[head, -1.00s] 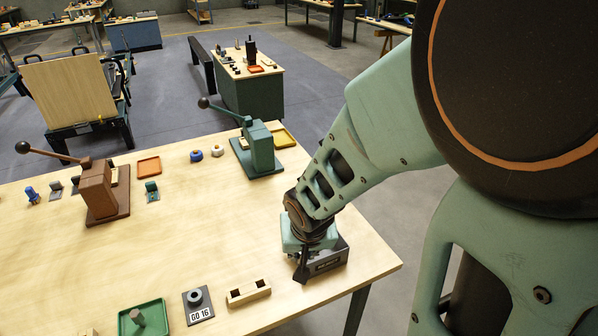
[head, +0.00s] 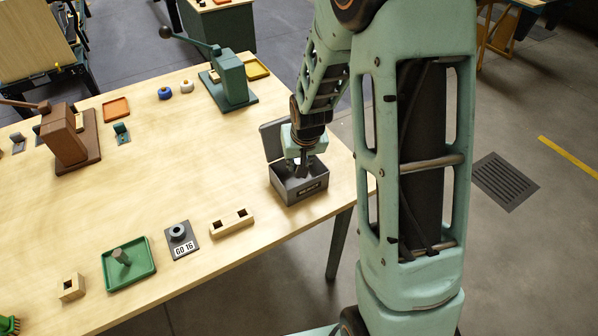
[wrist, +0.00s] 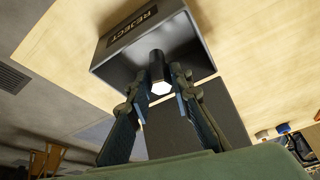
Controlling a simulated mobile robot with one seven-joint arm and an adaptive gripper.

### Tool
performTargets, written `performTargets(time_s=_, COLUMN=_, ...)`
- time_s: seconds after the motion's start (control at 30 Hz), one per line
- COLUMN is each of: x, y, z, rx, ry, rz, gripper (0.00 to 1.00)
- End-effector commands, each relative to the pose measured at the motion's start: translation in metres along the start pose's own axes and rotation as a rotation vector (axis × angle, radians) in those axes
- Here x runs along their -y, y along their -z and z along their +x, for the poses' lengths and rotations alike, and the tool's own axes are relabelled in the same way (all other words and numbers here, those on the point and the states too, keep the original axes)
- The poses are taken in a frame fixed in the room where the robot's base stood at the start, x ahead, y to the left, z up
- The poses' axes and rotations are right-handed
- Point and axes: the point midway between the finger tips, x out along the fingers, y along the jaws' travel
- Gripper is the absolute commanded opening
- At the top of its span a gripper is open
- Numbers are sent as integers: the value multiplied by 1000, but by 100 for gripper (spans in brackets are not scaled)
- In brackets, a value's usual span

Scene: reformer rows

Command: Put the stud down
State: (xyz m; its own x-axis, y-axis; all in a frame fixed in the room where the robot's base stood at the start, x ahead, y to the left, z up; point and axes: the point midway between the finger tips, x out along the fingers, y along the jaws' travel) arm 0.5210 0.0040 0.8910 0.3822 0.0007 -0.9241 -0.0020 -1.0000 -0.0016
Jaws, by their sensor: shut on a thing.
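My gripper (wrist: 160,82) is shut on the stud (wrist: 157,68), a dark cylinder with a pale hexagonal end, in the wrist view. The stud shows between the fingertips, over the opening of the grey REJECT box (wrist: 128,37). In the head view my gripper (head: 302,170) points down into the mouth of this box (head: 304,190), whose lid (head: 272,141) stands open. I cannot tell whether the stud touches the box floor. The stud is hardly visible in the head view.
Left of the box are a wooden block with square holes (head: 232,222), a GO 16 gauge plate (head: 183,245) and a green tray (head: 142,273) holding a grey peg (head: 121,256). A green lever press (head: 232,80) stands farther back. The table between is clear.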

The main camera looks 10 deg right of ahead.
Motion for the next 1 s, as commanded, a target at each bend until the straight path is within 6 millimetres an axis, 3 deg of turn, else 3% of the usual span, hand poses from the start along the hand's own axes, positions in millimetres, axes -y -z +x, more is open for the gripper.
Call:
performTargets(time_s=0.33, x=-4, y=-8, z=40, rx=-1, ry=0, rz=-1, gripper=0)
performTargets(time_s=0.77, x=-4, y=-10, z=44, rx=-2, ry=0, rz=0, gripper=0)
performTargets(time_s=0.8, x=-4, y=-10, z=42, rx=-1, ry=0, rz=-1, gripper=24)
performTargets(time_s=0.9, x=-4, y=-10, z=42, rx=-1, ry=0, rz=0, gripper=35)
performTargets(time_s=1.0, x=-4, y=-10, z=42, rx=0, ry=0, rz=0, gripper=37)
